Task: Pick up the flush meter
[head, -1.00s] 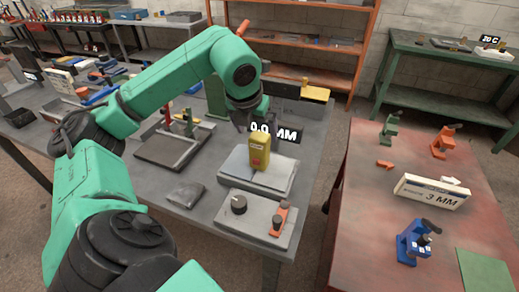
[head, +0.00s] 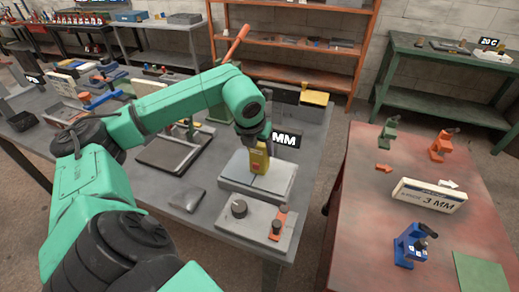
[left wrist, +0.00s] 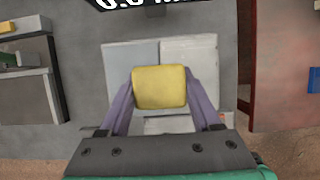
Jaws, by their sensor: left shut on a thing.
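The flush meter (head: 259,160) is a yellow upright block with a small reddish mark, standing on a light grey two-part plate on the bench. In the left wrist view its yellow top (left wrist: 159,87) lies between the two fingers. My left gripper (head: 258,147) has come down over it from above and is shut on it, with a finger on each side. The meter's lower end is at the plate, and I cannot tell whether it is lifted. My right gripper is not in view.
The grey plate (head: 239,178) lies near the bench's right edge. In front is a panel with knobs (head: 225,213). A black "MM" sign (head: 286,140) stands just behind the meter. The red table (head: 355,215) at right holds clamps and a "3 MM" sign (head: 430,196).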

